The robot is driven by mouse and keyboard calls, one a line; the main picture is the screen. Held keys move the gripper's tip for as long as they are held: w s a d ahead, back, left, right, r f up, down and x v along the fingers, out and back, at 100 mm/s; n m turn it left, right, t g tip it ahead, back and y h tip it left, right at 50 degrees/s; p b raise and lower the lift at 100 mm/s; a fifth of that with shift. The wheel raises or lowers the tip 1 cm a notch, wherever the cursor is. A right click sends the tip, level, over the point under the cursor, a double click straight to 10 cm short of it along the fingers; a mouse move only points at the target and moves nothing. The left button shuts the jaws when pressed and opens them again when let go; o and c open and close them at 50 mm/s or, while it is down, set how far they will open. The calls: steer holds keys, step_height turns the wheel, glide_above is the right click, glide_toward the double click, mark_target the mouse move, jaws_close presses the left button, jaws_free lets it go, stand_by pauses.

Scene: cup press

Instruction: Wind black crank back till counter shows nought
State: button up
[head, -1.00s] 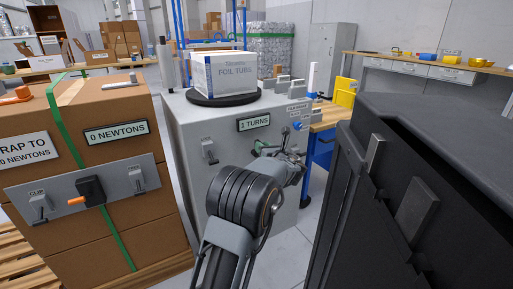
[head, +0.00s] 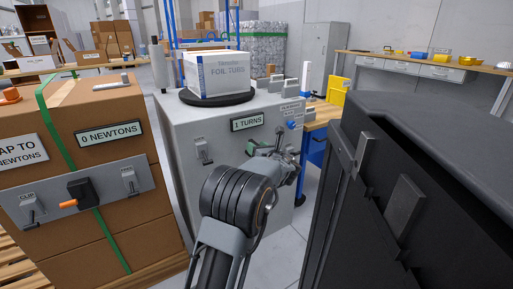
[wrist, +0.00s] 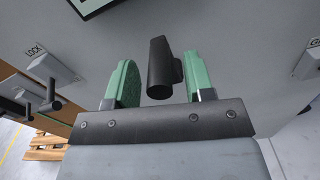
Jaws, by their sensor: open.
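The counter (head: 247,122) on the front of the grey cabinet (head: 184,128) reads "1 TURNS" in the head view. A black crank grip (wrist: 160,68) sticks out of the grey face in the wrist view, below the counter's edge. My gripper (wrist: 161,84) is open, with one green finger on each side of the grip. A gap shows on both sides, so the fingers look apart from it. In the head view my gripper (head: 262,150) is at the cabinet front, and my arm hides the crank there.
A lever marked LOCK (wrist: 47,70) is left of my gripper in the wrist view. A strapped carton stack (head: 95,165) with an orange-handled black crank (head: 80,193) stands left. A dark bulky unit (head: 420,190) stands close on the right. A foil tubs box (head: 212,73) sits on top.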

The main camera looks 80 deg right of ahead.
steer(key=p+v, duration=0.3)
steer(key=v, duration=1)
steer(key=shift+s+a, duration=0.15)
